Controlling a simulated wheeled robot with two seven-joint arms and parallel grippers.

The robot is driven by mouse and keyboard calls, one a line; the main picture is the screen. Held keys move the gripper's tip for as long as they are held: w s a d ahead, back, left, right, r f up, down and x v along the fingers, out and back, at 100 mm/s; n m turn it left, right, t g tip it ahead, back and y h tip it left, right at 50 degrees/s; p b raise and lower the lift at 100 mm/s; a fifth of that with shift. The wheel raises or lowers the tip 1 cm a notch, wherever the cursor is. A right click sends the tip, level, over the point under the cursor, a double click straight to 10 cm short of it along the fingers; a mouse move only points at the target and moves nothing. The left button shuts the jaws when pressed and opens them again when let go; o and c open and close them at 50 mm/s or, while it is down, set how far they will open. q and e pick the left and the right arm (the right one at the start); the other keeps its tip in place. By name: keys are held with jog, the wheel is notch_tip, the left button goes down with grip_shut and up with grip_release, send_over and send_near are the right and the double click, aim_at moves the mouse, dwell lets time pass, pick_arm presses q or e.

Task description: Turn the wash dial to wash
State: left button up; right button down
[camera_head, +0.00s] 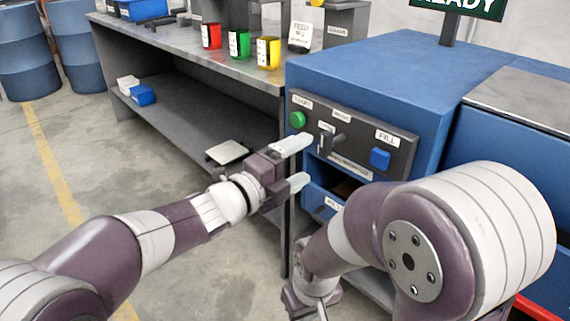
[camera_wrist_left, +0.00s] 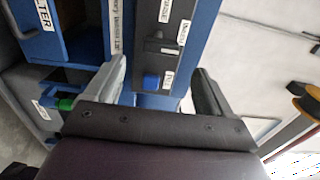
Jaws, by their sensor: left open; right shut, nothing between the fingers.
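The wash dial (camera_head: 325,141) is a dark knob with a bar handle in the middle of the grey control panel (camera_head: 403,152) on the blue machine's front. Small labels sit near it, too small to read, so I cannot tell its setting. It appears as a dark knob (camera_wrist_left: 153,45) in the left wrist view. My left gripper (camera_head: 303,163) is open and empty in front of the panel's left part. Its upper fingertip is close to the dial; I cannot tell whether they touch. My right gripper (camera_head: 312,301) is low at the bottom edge, shut and empty, its fingertips not clearly visible.
A green button (camera_head: 297,119) is left of the dial and a blue FILL button (camera_head: 380,159) right of it. An open slot lies below the panel. A grey workbench (camera_head: 180,60) with red, green and yellow cups stands left. My right arm covers the machine's lower right.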

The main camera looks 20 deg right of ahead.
pick_arm(q)
jog(key=v, duration=0.4)
jog(key=shift+a, duration=0.1)
